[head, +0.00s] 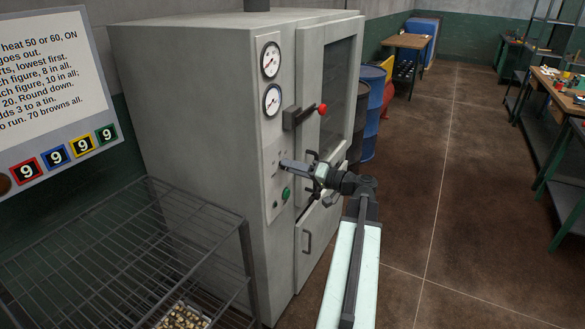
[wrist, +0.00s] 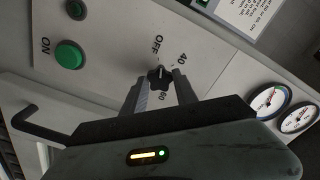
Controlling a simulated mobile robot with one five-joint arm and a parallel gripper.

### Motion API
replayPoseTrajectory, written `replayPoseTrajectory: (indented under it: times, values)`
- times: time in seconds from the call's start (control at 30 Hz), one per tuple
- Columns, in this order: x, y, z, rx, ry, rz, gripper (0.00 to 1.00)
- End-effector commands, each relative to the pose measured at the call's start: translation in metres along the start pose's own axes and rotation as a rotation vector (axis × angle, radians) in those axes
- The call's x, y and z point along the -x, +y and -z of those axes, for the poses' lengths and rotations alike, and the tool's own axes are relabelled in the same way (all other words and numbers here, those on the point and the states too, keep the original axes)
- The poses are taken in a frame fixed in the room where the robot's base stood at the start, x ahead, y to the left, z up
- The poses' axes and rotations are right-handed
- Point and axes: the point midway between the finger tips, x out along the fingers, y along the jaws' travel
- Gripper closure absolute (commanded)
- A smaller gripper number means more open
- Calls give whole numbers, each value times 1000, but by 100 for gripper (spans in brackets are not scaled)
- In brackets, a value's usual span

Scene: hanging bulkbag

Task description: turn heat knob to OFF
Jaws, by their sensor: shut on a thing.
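The heat knob (wrist: 159,73) is a small black knob on the oven's pale control panel, with OFF, 40 and other marks around it, seen in the wrist view. A short light line shows on the knob, but I cannot tell exactly which mark it points to. My gripper (wrist: 158,84) has its two fingers on either side of the knob, shut on it. In the head view my gripper (head: 286,164) reaches the control panel (head: 275,185) on the oven (head: 210,130), and the knob is hidden behind its fingers.
A green ON button (wrist: 69,54) sits beside the knob. Two dials (head: 271,60) and a red-tipped door handle (head: 305,115) are above. A wire rack (head: 130,250) stands at left, and a sign (head: 50,80) hangs over it.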

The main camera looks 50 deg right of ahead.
Motion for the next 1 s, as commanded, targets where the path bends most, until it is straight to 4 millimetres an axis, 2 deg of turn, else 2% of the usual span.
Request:
replayPoseTrajectory:
  times: [0.4,0.93,0.97,1.0]
  values:
    - [0,1,-2,177,-6,-2,100]
    - [1,1,-2,200,-5,-3,100]
    - [1,1,-2,200,-6,-4,63]
    - [1,1,-2,199,-5,-3,52]
